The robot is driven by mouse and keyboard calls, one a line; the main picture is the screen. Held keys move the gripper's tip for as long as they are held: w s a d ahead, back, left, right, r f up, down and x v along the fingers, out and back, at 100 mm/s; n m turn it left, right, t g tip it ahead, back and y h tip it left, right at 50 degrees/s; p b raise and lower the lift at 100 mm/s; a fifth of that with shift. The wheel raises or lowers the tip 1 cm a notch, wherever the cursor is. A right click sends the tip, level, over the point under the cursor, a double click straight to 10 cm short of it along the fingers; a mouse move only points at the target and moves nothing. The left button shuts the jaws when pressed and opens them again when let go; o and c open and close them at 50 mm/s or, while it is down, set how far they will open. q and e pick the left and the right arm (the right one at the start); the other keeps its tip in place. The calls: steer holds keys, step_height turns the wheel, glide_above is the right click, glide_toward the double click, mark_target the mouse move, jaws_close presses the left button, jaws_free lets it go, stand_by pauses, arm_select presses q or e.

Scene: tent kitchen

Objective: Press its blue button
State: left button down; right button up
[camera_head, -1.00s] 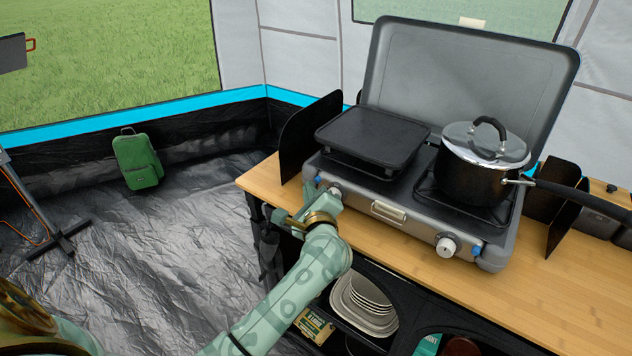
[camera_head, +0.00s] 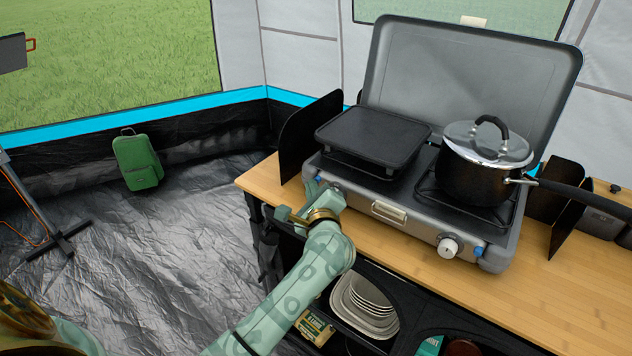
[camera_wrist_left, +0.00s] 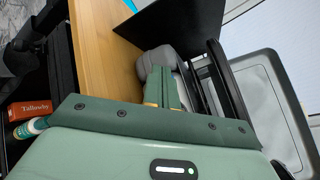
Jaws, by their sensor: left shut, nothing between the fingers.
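A grey two-burner camping stove (camera_head: 408,216) stands on the wooden counter with its lid up. A blue button (camera_head: 479,251) shows at the right end of its front panel, beside a white knob (camera_head: 448,247). My left gripper (camera_head: 316,187) is shut and empty at the left end of the front panel. It covers most of that end, and the blue button there is hidden. In the left wrist view the closed fingers (camera_wrist_left: 164,92) reach the grey stove body (camera_wrist_left: 158,60); whether they touch cannot be told. My right gripper is out of view.
A black griddle (camera_head: 372,136) covers the left burner. A black lidded pot (camera_head: 474,180) stands on the right burner, its handle pointing right. Dark wind panels (camera_head: 304,138) flank the stove. A strip of wooden counter (camera_head: 385,250) in front is clear. Plates (camera_head: 364,306) sit on the shelf below.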

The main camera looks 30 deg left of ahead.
arm_select(q)
steer(key=shift+w, duration=0.15)
steer(key=shift+s, duration=0.2)
stand_by(0.3)
steer(key=shift+s, duration=0.65)
steer(key=s, duration=0.1)
steer(key=s+p, duration=0.1)
steer(key=s, duration=0.3)
steer(key=shift+a+p, duration=0.25)
steer(key=shift+p, duration=0.1)
stand_by(0.4)
